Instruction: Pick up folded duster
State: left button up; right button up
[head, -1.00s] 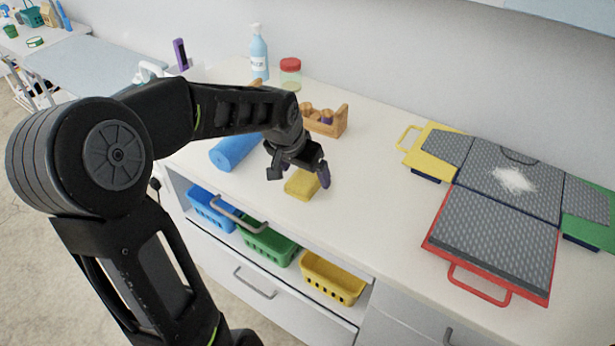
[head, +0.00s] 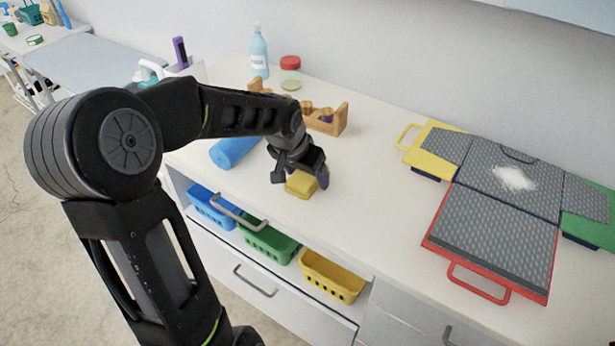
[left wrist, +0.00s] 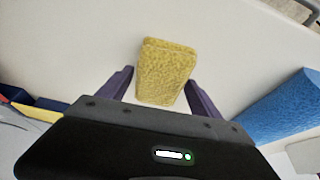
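The folded duster is most likely the yellow, rough-textured block (head: 300,186) on the white counter (head: 365,215); it also shows in the left wrist view (left wrist: 166,72). My left gripper (head: 303,178) is right over it, pointing down. In the left wrist view the two purple fingers of my left gripper (left wrist: 160,92) stand apart, one on each side of the block's near end. A small gap shows on both sides, so the gripper is open. My right gripper is in neither view.
A blue roll (head: 234,150) lies left of the block, and a wooden rack (head: 328,120) stands behind it. Blue, green and yellow baskets (head: 333,277) sit in the shelf below the counter edge. Hinged grey panels (head: 490,235) lie at right. The counter between is clear.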

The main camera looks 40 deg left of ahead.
pick_arm(q)
jog(key=c, duration=1.1)
notch_tip(320, 180, up, 10)
jog(key=shift+r+b, duration=0.1)
jog(key=shift+b, duration=0.25)
